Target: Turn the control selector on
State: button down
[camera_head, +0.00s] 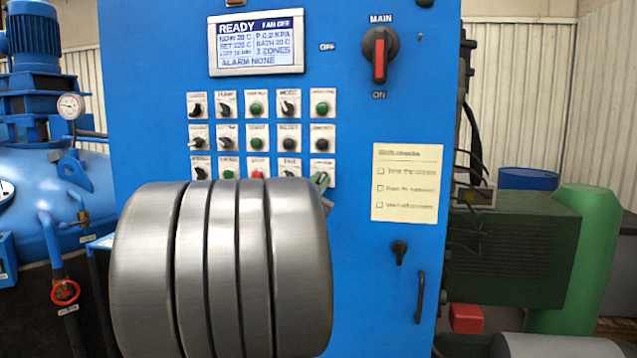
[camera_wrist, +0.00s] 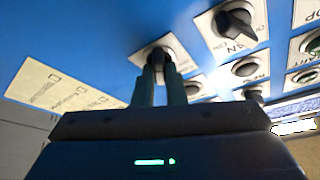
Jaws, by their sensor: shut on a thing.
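My gripper (camera_wrist: 158,80) is shut on a dark knob (camera_wrist: 158,57) with a pale label plate, on the blue cabinet face in the wrist view. The two dark green fingers lie on either side of the knob and hide most of it, so its setting cannot be told. In the head view the fingertips of my gripper (camera_head: 321,182) show at the lower right switch of the panel, whose label plate (camera_head: 322,162) is too small to read. My own grey arm link covers the area below.
The blue cabinet (camera_head: 420,120) carries rows of switches and buttons. Its display (camera_head: 256,42) reads READY, FAN OFF and ALARM NONE. A red-handled main switch (camera_head: 379,56) is at upper right, above a yellow checklist (camera_head: 407,182). A small black latch (camera_head: 399,252) and a handle (camera_head: 420,297) stick out below.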

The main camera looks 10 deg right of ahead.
dwell(0.3)
jog(key=c, duration=1.5)
grip_release()
jog(key=b+v, duration=0.1)
jog(key=v, duration=1.3)
jog(key=shift+w+d, duration=0.1)
jog(key=shift+d, duration=0.05)
jog(key=p+x, duration=0.1)
jog(key=x, duration=1.2)
jog(key=shift+w+d+r, duration=0.1)
jog(key=shift+w+r, duration=0.05)
jog(key=shift+w, duration=0.15)
